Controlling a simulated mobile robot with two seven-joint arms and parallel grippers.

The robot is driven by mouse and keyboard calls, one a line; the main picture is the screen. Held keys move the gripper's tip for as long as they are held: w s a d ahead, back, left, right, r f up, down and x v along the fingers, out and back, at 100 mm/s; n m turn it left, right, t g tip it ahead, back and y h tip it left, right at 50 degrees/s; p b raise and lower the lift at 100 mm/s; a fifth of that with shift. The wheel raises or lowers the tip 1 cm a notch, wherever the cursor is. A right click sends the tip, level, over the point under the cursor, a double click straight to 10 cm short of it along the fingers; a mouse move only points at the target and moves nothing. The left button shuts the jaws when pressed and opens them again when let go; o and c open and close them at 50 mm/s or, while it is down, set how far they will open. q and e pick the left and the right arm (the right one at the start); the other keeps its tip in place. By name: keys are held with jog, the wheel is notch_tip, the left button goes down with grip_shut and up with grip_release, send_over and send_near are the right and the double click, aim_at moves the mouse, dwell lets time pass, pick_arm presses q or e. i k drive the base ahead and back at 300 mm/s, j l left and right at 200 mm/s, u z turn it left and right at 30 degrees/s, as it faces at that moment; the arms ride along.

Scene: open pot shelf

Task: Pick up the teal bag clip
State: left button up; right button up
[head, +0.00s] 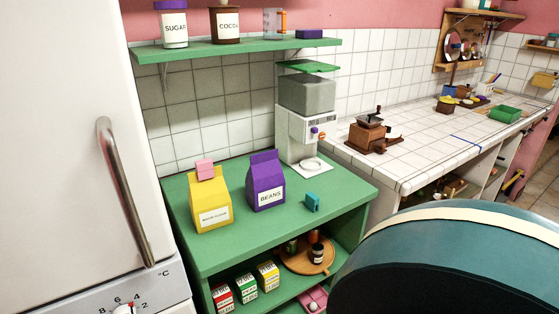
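The teal bag clip (312,202) is a small blocky piece on the green top of a low shelf unit (235,246), near its front right. It stands apart from the purple BEANS bag (266,184), to the right of it. A pink clip (205,170) sits on the top of a yellow bag (209,203) further left. Neither of my grippers is in view.
A coffee grinder machine (306,120) stands behind the clip. A white fridge (70,130) borders the left. Below the top are small boxes (246,285) and a round wooden tray (292,262). A large dark teal rounded shape hides the lower right.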

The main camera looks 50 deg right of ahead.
aim_at(312, 200)
jog(key=z, duration=1.85)
